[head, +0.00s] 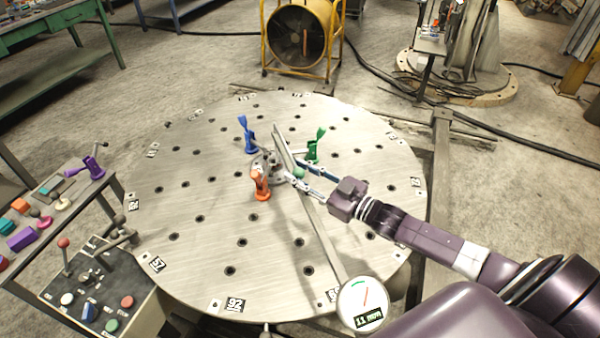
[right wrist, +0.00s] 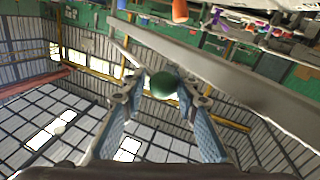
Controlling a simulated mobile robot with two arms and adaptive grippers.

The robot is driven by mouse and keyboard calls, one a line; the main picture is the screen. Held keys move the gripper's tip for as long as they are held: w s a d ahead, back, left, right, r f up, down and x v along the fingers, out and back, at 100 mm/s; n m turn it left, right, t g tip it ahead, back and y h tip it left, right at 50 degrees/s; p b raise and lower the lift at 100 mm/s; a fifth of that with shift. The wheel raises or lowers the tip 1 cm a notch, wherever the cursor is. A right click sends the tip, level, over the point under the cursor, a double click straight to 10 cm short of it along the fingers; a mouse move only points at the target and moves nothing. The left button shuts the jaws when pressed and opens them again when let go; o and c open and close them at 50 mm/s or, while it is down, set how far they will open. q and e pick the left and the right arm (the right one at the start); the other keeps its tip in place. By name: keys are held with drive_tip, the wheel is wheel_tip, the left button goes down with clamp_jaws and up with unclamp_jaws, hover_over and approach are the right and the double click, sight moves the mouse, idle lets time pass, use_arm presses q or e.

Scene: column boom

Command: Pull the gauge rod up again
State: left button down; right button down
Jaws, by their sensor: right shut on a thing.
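A small green ball (head: 299,173) sits near the middle of the round table; I take it for the gauge rod's knob. It also shows in the right wrist view (right wrist: 164,85). My right gripper (head: 304,179) reaches in from the right and is shut on this ball, its blue-padded fingers on both sides in the right wrist view (right wrist: 163,94). The rod's shaft below the knob cannot be made out. A round dial (head: 362,300) with a red needle and a small display stands at the table's front edge. My left gripper is not in view.
Blue (head: 246,135), green (head: 317,146) and orange (head: 261,186) clamps stand around the centre of the holed table (head: 190,250). A long grey bar (head: 325,237) runs past my gripper. A control box (head: 100,295) and a cart of parts are left.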

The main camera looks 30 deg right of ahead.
drive_tip(key=shift+s+a, duration=0.1)
drive_tip(key=shift+a, duration=0.05)
wheel_tip(320, 180, up, 10)
drive_tip(key=p, duration=0.8)
drive_tip(key=shift+f, duration=0.1)
drive_tip(key=c, duration=1.8)
unclamp_jaws()
drive_tip(key=shift+o, duration=0.9)
